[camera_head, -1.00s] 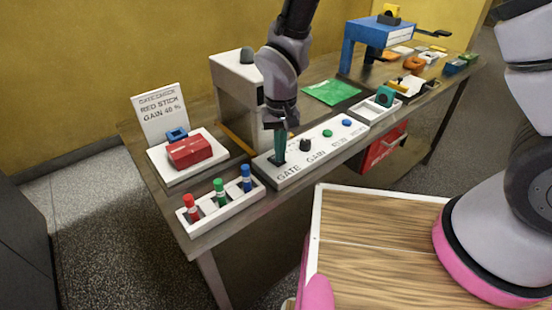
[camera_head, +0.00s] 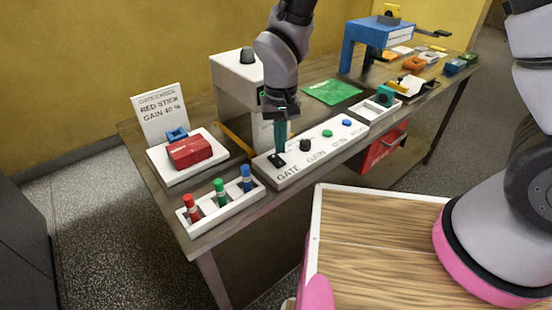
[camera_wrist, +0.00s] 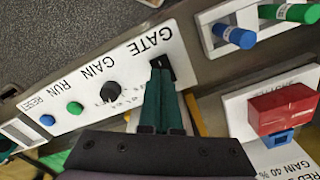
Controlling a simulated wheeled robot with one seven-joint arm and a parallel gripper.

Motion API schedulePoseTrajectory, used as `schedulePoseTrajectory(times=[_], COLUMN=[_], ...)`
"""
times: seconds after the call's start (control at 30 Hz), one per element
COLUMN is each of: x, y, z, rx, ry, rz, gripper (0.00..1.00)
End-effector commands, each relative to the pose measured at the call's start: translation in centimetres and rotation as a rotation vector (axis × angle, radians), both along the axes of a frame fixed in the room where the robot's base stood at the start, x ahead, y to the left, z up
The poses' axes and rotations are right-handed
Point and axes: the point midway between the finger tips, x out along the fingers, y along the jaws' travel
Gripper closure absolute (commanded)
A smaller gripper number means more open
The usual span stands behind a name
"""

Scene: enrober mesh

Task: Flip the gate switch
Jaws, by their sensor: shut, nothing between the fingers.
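The white control panel (camera_head: 318,148) on the bench carries the black gate switch (camera_head: 277,160) at its left end, beside the printed word GATE. My gripper (camera_head: 280,150) is above the switch with its teal fingers together and pointing down. In the wrist view the shut fingertips (camera_wrist: 163,78) overlap the near edge of the gate switch (camera_wrist: 161,64). They hide part of it, so I cannot tell whether they touch it or which way its lever leans.
A black gain knob (camera_head: 305,145), a green button (camera_head: 327,133) and a blue button (camera_head: 346,122) share the panel. A rack (camera_head: 232,208) of coloured sticks stands in front left. A red block (camera_head: 190,152) and a sign (camera_head: 161,114) are at left. A white machine housing (camera_head: 232,85) stands behind.

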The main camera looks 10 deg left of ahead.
Motion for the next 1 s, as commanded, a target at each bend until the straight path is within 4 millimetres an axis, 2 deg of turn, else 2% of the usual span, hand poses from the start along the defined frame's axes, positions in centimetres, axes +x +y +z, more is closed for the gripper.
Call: schedulePoseTrajectory(times=[0.43, 1.0], x=[0.0, 0.2], y=[0.0, -0.1], z=[3.5, 4.0], rx=[0.001, 0.004], ry=[-0.001, -0.002], rz=[0.000, -0.004], gripper=[1.00, 1.00])
